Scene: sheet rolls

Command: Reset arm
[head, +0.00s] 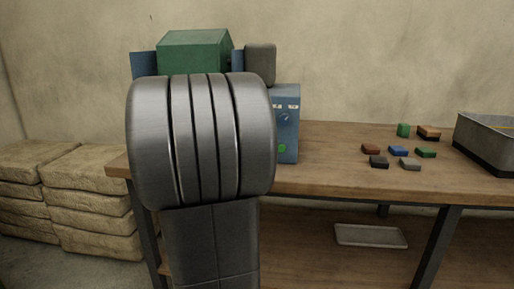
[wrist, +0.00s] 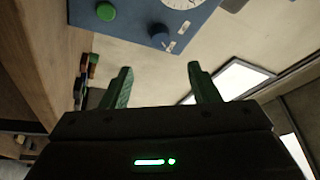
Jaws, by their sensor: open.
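My gripper (wrist: 159,72) shows in the wrist view with its two green fingers spread apart and nothing between them. In the head view my grey arm fills the left middle and the gripper cannot be made out. A blue machine (head: 287,128) with a dial and a green button stands on the workbench (head: 335,180), partly hidden behind my arm. Its blue panel (wrist: 142,28), with a green button, a blue knob and a white dial, shows at the top of the wrist view, beyond the fingers and apart from them.
Several small coloured blocks (head: 398,151) lie on the bench's right half, near a grey metal bin (head: 486,140). A green box shape (head: 195,52) rises behind my arm. Stacked tan sacks (head: 90,185) stand at left. A pale tray (head: 371,236) lies below the bench top.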

